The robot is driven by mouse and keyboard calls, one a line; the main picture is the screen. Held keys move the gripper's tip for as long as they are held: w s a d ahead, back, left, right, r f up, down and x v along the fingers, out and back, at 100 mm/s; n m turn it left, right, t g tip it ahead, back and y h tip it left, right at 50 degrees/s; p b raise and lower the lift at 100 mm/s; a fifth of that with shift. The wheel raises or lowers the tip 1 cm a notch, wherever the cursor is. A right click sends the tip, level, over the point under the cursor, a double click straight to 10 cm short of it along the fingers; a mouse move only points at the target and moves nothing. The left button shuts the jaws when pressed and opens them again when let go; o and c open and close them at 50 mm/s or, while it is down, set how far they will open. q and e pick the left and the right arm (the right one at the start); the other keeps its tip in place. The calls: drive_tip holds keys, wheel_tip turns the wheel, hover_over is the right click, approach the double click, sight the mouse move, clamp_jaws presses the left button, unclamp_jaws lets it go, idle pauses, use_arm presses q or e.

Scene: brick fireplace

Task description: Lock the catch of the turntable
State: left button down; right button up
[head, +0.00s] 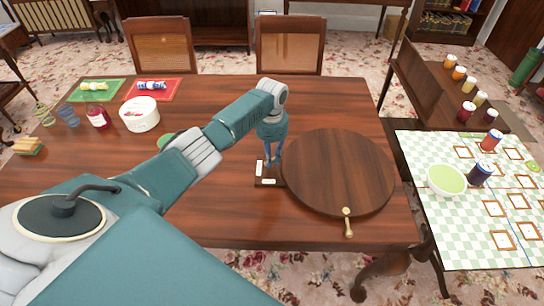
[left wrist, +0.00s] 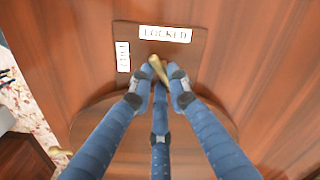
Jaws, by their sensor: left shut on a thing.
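The turntable (head: 338,170) is a round dark wooden disc on the table, with a brass handle (head: 347,222) at its near edge. Left of it lies a small wooden plate (head: 281,181) with two white labels. In the left wrist view one label (left wrist: 165,34) reads LOCKED; the other label (left wrist: 123,56) is turned sideways and hard to read. My left gripper (head: 271,160) reaches down at the plate. Its blue fingers (left wrist: 157,82) are shut on the brass catch (left wrist: 158,69), whose tip shows just below the LOCKED label. The fingers hide the rest of it.
The wooden table (head: 225,220) is bare in front of the plate. A white tub (head: 139,114), a red jar (head: 97,117) and glasses stand at the left. At the right, a checked side table (head: 450,240) holds a green bowl (head: 447,180) and cans. Two chairs stand behind.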

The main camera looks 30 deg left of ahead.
use_arm(q)
drive_tip(key=m, duration=0.3)
drive_tip(key=shift+r+m, duration=0.1)
drive_tip(key=shift+m, duration=0.2)
drive_tip(key=shift+a+m, duration=0.15)
drive_tip(key=shift+m, duration=1.55)
drive_tip(key=c, duration=1.7)
unclamp_jaws()
drive_tip(key=shift+o, duration=0.2)
wheel_tip(320, 180, up, 12)
